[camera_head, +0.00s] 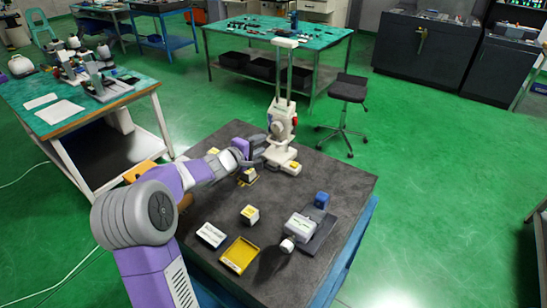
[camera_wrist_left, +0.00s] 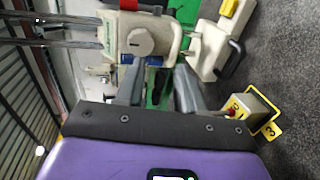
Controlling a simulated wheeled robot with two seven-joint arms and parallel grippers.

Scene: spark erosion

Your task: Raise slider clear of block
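A cream slider (camera_head: 283,122) sits low on two upright metal posts above a cream base (camera_head: 277,155). In the left wrist view the slider (camera_wrist_left: 140,42) shows a round knob and a cream loop beside it. A yellow-topped block (camera_head: 292,167) is at the base's front end; I cannot tell if it is the task's block. My left gripper (camera_head: 256,150) is just left of the stand. In the left wrist view its fingers (camera_wrist_left: 158,74) are apart, close to the slider's loop; contact is unclear. My right gripper is not in view.
A small yellow-topped block (camera_head: 249,175) stands near my left gripper, another (camera_head: 250,214) nearer the front. A white tray (camera_head: 211,235), a yellow tray (camera_head: 240,255) and a grey vise-like device (camera_head: 300,226) are on the dark table (camera_head: 335,185). A stool (camera_head: 348,90) stands behind.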

